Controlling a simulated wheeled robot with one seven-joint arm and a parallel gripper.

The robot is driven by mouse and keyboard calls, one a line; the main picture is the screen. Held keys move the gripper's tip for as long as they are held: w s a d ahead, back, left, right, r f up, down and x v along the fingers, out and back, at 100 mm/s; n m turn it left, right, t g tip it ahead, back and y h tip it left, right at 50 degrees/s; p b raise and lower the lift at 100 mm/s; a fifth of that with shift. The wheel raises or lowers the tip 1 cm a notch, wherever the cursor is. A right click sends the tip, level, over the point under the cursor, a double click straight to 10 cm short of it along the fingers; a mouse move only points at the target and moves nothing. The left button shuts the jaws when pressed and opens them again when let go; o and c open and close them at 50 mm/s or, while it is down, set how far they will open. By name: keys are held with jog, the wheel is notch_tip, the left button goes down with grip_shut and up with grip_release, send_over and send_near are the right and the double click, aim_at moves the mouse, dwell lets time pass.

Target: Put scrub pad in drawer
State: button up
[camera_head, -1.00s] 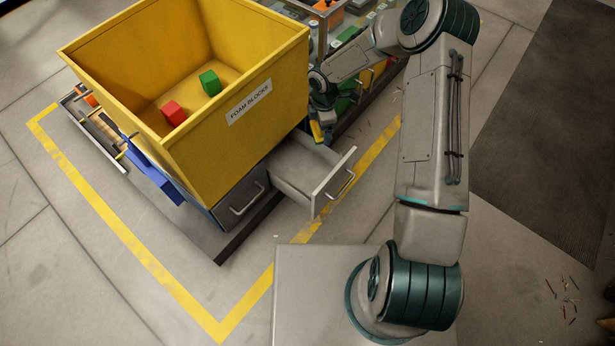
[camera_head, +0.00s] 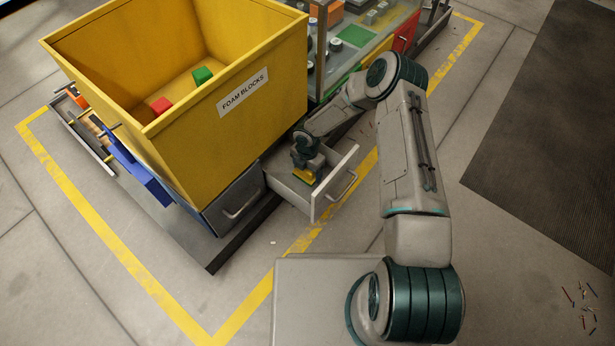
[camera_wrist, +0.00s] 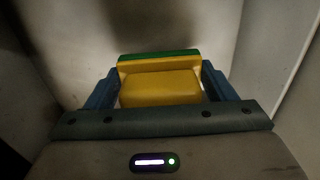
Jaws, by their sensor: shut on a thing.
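The scrub pad (camera_head: 303,176) is yellow and shows small at the tip of my gripper (camera_head: 305,170) in the head view. In the wrist view the scrub pad (camera_wrist: 160,87) is yellow with a green layer along its far side. My gripper (camera_wrist: 160,92) is shut on it, one blue finger at each side. The open grey drawer (camera_head: 338,185) is pulled out below the yellow bin. My gripper and the pad are over or inside this drawer, within its walls as seen from above. I cannot tell whether the pad touches the drawer floor.
A big yellow bin (camera_head: 190,130) labelled FOAM BLOCKS stands left of the drawer, with a red block (camera_head: 161,105) and a green block (camera_head: 203,75) inside. A shut drawer (camera_head: 236,200) is beside the open one. A glass-sided case (camera_head: 375,55) stands behind.

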aim_at(308, 174)
jog(key=shift+f+b, duration=0.5)
jog(key=shift+f, duration=1.05)
jog(key=shift+f, duration=0.1)
jog(key=shift+f, duration=0.15)
jog(key=o, duration=1.1)
jog(key=shift+r, duration=0.25)
notch_tip(308, 174, up, 12)
jog(key=p, duration=0.4)
